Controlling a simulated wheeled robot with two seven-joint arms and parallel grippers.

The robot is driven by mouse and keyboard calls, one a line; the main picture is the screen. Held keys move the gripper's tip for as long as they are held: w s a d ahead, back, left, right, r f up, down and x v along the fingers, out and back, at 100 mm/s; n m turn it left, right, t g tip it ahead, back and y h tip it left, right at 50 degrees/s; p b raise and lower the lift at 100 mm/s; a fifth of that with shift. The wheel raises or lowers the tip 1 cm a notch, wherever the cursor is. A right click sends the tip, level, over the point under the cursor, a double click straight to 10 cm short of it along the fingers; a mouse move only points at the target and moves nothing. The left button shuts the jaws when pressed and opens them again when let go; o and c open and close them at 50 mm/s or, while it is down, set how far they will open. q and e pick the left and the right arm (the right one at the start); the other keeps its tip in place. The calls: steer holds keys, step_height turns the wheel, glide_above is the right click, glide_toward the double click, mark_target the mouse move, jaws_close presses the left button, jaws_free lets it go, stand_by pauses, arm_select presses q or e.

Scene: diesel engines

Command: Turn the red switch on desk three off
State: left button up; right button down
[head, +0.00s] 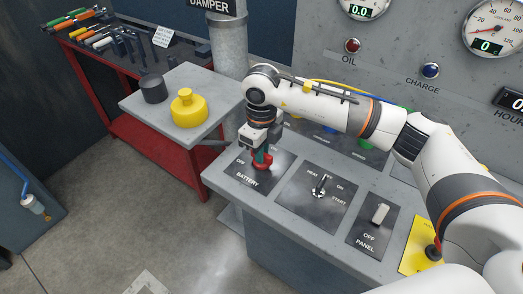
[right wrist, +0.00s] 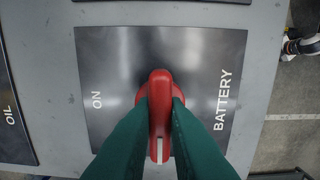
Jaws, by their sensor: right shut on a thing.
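The red battery switch (head: 262,160) sits on a dark plate lettered BATTERY and OFF at the left end of the grey console desk. My right gripper (head: 259,150) comes down on it from above and is shut on its red handle. In the right wrist view the red handle (right wrist: 158,100) stands between the green fingers of my right gripper (right wrist: 158,118). A white mark shows at the handle's lower end. The word ON reads to its left and BATTERY to its right. The fingers hide part of the plate. My left gripper is not in view.
A heat/start key switch (head: 320,186) and a white panel switch (head: 380,213) stand to the right on the console. A yellow plate with a knob (head: 432,251) is farther right. A side table (head: 205,82) holds a yellow container (head: 188,108).

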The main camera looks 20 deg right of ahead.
steer(key=c, duration=1.4)
jaws_free()
steer(key=shift+r, duration=0.1)
steer(key=shift+c, duration=0.2)
step_height(320, 180, up, 12)
steer(key=b, duration=0.2)
steer(key=shift+r, duration=0.1)
